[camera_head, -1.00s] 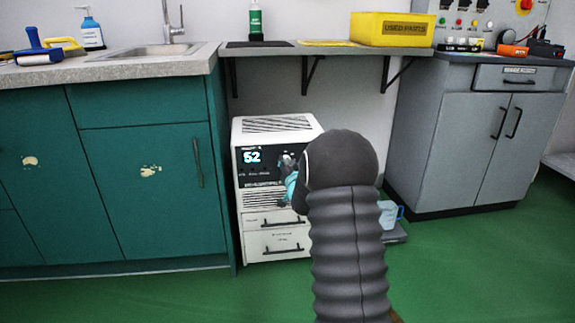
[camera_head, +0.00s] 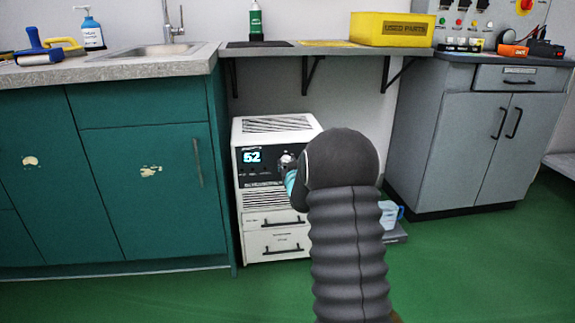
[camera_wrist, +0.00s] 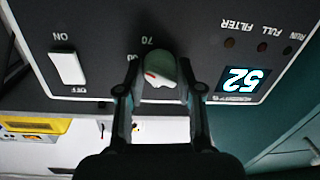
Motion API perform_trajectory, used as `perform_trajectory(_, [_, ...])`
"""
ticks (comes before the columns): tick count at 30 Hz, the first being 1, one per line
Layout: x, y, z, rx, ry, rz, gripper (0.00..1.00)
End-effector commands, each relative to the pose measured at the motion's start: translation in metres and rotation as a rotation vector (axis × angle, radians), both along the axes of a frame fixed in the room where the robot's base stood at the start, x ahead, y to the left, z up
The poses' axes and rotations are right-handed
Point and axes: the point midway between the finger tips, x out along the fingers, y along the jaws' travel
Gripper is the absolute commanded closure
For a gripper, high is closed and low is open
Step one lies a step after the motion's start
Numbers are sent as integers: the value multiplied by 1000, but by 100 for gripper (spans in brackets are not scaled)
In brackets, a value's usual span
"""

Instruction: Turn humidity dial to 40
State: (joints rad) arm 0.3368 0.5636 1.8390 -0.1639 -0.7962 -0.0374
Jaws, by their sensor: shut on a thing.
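The humidity unit is a white cabinet (camera_head: 277,124) with a black front panel, standing under the shelf in the head view. Its lit display (camera_head: 251,156) reads 52; the display also shows upside down in the wrist view (camera_wrist: 243,80). The humidity dial (camera_wrist: 160,72) is a pale knob with a red mark, with a printed 70 beside it on the panel. My gripper (camera_wrist: 160,88) has its two fingers on either side of the dial and is shut on it. In the head view my arm hides most of the gripper and part of the panel.
A white ON/OFF switch (camera_wrist: 68,68) and small indicator lamps (camera_wrist: 262,47) share the panel. Teal cabinets (camera_head: 147,190) stand close on the left, a grey cabinet (camera_head: 455,150) on the right. The shelf (camera_head: 330,50) runs above. Green floor is clear in front.

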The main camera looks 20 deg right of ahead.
Motion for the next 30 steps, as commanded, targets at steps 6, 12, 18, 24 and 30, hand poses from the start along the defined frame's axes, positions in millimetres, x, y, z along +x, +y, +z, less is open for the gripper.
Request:
perform_trajectory(6, [0, 1, 1, -198, 56, 1, 99])
perform_trajectory(12, [0, 1, 2, -381, 107, 0, 99])
perform_trajectory(18, [1, 1, 2, -562, 160, -1, 99])
perform_trajectory(24, [1, 1, 2, -745, 212, 0, 99])
perform_trajectory(30, [1, 2, 2, -927, 265, 0, 99])
